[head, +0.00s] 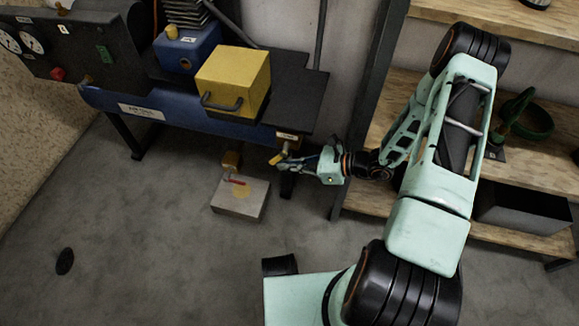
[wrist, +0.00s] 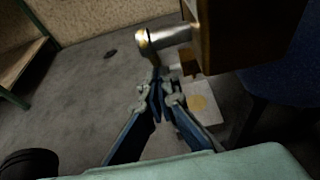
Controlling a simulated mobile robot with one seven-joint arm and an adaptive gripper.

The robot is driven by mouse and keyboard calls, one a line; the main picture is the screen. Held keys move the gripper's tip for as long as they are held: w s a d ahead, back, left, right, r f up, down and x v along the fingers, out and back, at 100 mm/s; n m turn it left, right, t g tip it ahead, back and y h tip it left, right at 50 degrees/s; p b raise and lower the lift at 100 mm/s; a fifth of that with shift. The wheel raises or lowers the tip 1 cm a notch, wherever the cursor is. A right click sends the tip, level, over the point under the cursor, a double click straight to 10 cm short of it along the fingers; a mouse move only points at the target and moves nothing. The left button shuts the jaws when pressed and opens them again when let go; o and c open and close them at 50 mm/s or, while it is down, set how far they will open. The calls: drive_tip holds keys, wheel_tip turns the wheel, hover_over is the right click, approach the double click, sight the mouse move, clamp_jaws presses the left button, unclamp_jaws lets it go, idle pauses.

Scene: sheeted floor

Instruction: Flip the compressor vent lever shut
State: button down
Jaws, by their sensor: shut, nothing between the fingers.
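The compressor's blue tank (head: 185,128) stands at the upper left in the head view. A small yellow lever (head: 278,159) hangs tilted down to the left at the tank's right end, under a small tag. In the wrist view the lever (wrist: 147,45) sits on the end of a silver shaft coming out of a brass block (wrist: 212,40). My gripper (head: 287,164) is shut and empty. Its fingertips (wrist: 158,82) are just below the lever's lower end; I cannot tell whether they touch it.
A grey block (head: 240,199) on the floor below bears a brass valve with a red handle (head: 236,181). A yellow box (head: 233,80) with a dark handle sits on the compressor top. Wooden shelves (head: 397,97) stand at right. The floor at left is mostly clear.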

drive_tip(key=shift+w+a+r+p, duration=0.1)
drive_tip(key=shift+w+a+p, duration=0.1)
drive_tip(key=shift+a, duration=0.45)
drive_tip(key=shift+w+a+r+p, duration=0.1)
drive_tip(key=shift+w+a+p, duration=0.1)
drive_tip(key=shift+a, duration=0.4)
drive_tip(key=shift+f, duration=0.1)
idle(0.6)
drive_tip(key=shift+d+f+b, duration=0.3)
drive_tip(key=shift+f+b, duration=0.15)
drive_tip(key=shift+b, duration=0.05)
drive_tip(key=s+d+f, duration=0.2)
drive_tip(key=d, duration=0.3)
drive_tip(key=s+d+f, duration=0.1)
drive_tip(key=s+d, duration=0.1)
drive_tip(key=d, duration=0.4)
drive_tip(key=shift+f, duration=0.35)
drive_tip(key=shift+s+r, duration=0.1)
